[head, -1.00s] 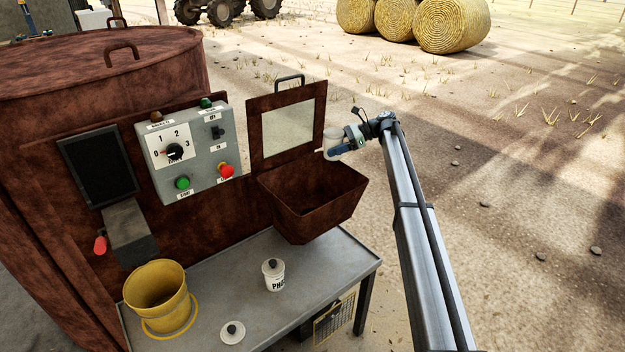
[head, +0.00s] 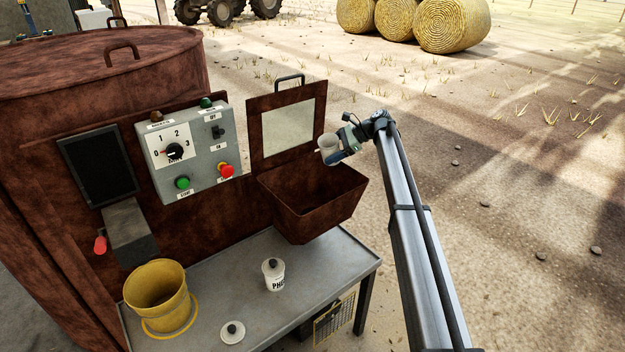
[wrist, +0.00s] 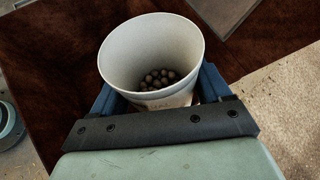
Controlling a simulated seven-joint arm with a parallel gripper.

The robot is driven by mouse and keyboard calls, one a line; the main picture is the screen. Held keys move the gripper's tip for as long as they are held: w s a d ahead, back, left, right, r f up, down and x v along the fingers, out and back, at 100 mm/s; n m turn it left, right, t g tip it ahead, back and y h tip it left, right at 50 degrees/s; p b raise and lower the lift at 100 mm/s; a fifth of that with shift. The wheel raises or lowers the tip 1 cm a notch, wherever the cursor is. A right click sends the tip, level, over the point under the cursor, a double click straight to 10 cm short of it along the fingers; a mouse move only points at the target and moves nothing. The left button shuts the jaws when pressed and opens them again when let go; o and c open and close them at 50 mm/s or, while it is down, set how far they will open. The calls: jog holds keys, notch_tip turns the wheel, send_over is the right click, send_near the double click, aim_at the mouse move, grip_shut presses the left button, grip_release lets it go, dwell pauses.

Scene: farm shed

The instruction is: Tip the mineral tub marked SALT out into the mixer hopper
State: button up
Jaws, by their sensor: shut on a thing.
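My gripper (head: 343,152) is shut on a small white tub (head: 326,146) and holds it above the right part of the brown mixer hopper (head: 310,205). In the wrist view the tub (wrist: 135,45) sits between the blue fingers, open and without a lid. Several dark round lumps (wrist: 160,78) lie at its bottom. Faint lettering shows on its near side, too unclear to read. In the head view the tub looks somewhat tilted, and nothing is seen falling from it. The hopper's lid (head: 258,146) stands open behind; its floor is partly hidden.
A lidded white tub marked PHOS (head: 274,279), a loose white lid (head: 232,331) and a yellow bucket (head: 155,290) stand on the grey table (head: 225,275). A control box (head: 190,150) with a red knob is left of the hopper. Open ground lies right.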

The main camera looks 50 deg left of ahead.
aim_at(324, 154)
jog(key=shift+s+d+f+n+t, duration=0.3)
jog(key=shift+s+f+n+t, duration=0.15)
jog(key=shift+s+t, duration=0.25)
jog(key=shift+s+d+f+n+t, duration=0.15)
jog(key=shift+s+f+t, duration=0.15)
jog(key=shift+f, duration=0.15)
jog(key=shift+s+a+f+n+t, duration=0.1)
jog(key=shift+s+f+t, duration=0.15)
jog(key=shift+f, duration=0.2)
jog(key=shift+d+f+n+t+y, duration=0.1)
jog(key=shift+f+n+t+y, duration=0.3)
jog(key=shift+t, duration=0.35)
jog(key=shift+s+r+n+t+y, duration=0.1)
jog(key=shift+r+n+t+y, duration=0.15)
jog(key=shift+r+n+t, duration=0.45)
jog(key=shift+s+r+n+t+y, duration=0.1)
jog(key=shift+r+n+t+y, duration=0.2)
jog(key=shift+r+t, duration=0.65)
jog(key=shift+s+d+r+n+t+y+p, duration=0.1)
jog(key=shift+s+d+n+t+y+p, duration=0.1)
jog(key=shift+s+t, duration=0.2)
jog(key=shift+s+d+r+n+t+y+p, duration=0.1)
jog(key=shift+s+n+t, duration=0.15)
jog(key=shift+t, duration=0.2)
jog(key=shift+a+r, duration=0.1)
jog(key=shift+s+r+n+t+y+p, duration=0.45)
jog(key=shift+r+n+t+p, duration=0.2)
jog(key=shift+t, duration=0.55)
